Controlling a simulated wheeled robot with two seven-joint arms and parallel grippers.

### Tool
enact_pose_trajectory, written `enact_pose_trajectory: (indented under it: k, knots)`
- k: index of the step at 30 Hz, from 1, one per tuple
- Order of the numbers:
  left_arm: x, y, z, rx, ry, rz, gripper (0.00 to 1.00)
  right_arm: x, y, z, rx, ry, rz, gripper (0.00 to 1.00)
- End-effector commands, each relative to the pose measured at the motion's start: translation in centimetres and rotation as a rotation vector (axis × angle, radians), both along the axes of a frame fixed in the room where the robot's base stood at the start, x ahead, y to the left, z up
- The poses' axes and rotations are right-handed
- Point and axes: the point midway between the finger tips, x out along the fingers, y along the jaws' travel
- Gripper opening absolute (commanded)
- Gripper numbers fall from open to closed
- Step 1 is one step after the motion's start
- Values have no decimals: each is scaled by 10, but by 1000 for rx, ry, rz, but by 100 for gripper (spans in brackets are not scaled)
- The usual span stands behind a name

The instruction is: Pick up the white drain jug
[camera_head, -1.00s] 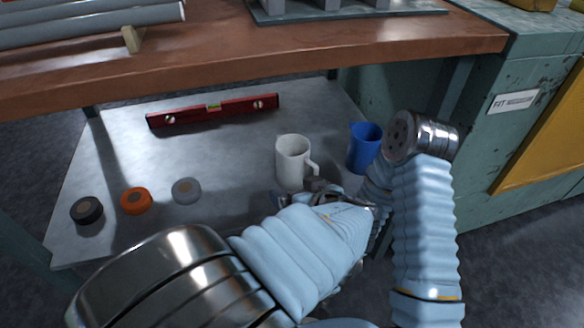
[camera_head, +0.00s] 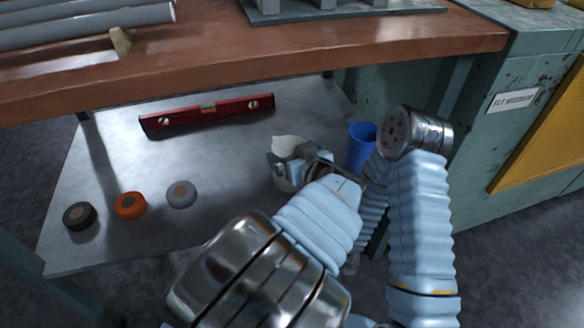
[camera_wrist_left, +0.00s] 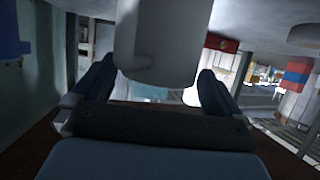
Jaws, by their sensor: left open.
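The white drain jug (camera_head: 288,146) stands on the grey lower shelf, partly hidden behind my left gripper in the head view. In the left wrist view the jug (camera_wrist_left: 160,45) fills the upper middle, with its handle facing the gripper. My left gripper (camera_head: 293,163) is open at the jug, and its fingers (camera_wrist_left: 152,85) show on either side of the jug in the wrist view. I cannot tell whether they touch it. My right gripper cannot be made out in the head view.
A blue jug (camera_head: 360,146) stands close to the right of the white one. A red level (camera_head: 207,114) lies behind. Black (camera_head: 80,215), orange (camera_head: 130,205) and grey (camera_head: 181,194) rolls lie at left. The brown bench top (camera_head: 250,58) overhangs the shelf's back.

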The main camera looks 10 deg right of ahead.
Motion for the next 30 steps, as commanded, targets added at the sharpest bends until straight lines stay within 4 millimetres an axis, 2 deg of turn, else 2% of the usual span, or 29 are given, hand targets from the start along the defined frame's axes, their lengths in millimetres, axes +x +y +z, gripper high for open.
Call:
enact_pose_trajectory:
  k: [4, 10, 22, 30]
  knots:
    - [19, 3, -7, 0, 0, 1, 100, 0, 0, 3, -1, -1, 0, 43]
    - [21, 3, -8, 0, 0, 0, 100, 0, 0, 2, -1, -1, 0, 43]
    - [20, 3, -8, 0, 0, 0, 40, 0, 0, 2, -1, -1, 0, 43]
    - [21, 3, -8, -1, 0, 0, 38, 0, 0, 2, -1, -1, 0, 43]
